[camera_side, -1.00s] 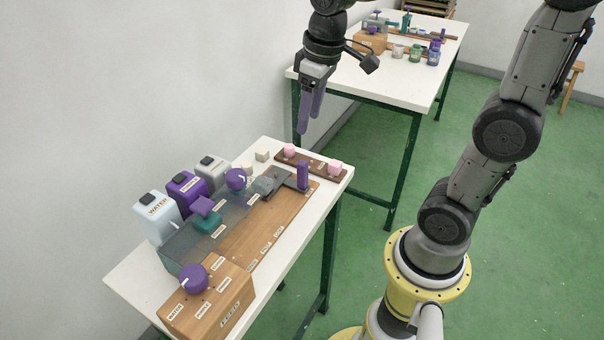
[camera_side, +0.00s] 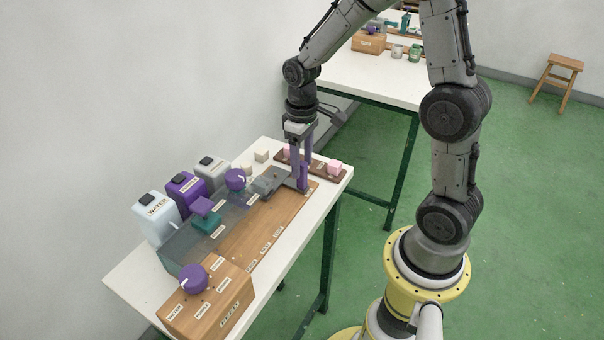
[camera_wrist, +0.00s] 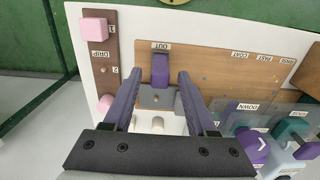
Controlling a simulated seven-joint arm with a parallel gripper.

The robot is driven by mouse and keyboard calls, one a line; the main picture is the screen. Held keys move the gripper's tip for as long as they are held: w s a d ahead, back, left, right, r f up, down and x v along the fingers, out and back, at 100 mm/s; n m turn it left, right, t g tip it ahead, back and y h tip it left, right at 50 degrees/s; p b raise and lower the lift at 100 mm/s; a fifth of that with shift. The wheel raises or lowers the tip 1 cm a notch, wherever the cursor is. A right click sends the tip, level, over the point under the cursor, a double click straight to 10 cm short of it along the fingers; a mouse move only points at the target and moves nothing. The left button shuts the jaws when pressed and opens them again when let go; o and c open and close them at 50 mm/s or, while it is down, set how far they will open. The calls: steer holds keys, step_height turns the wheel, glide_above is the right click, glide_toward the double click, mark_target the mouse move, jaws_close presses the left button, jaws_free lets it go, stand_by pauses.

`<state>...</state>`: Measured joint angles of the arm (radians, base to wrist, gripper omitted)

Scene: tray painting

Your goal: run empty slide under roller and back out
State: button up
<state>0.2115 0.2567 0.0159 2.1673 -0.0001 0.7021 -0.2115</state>
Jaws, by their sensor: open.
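The slide is a grey plate (camera_side: 272,181) with an upright purple handle (camera_side: 303,173), at the far end of the wooden track. In the wrist view the handle (camera_wrist: 160,72) stands by the OUT label, and the bare grey plate (camera_wrist: 152,98) shows below it. My gripper (camera_side: 299,184) is down at the handle. In the wrist view its purple fingers (camera_wrist: 158,80) are open, one on each side of the handle, with small gaps. A roller is not clearly visible; the dark see-through housing (camera_side: 190,245) with a teal block (camera_side: 207,222) covers the track's left side.
A purple knob (camera_side: 236,180) stands beside the housing, and another knob (camera_side: 193,278) is on the FEED box (camera_side: 215,305). WATER, purple and grey bottles line the back edge. The DRIP rack (camera_wrist: 100,60) with pink blocks lies close beyond the slide. The wooden track (camera_side: 262,228) is clear.

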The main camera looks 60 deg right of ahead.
mark_target(302, 174)
steer(key=shift+f, duration=2.15)
jaws_close()
steer(key=shift+r, duration=0.1)
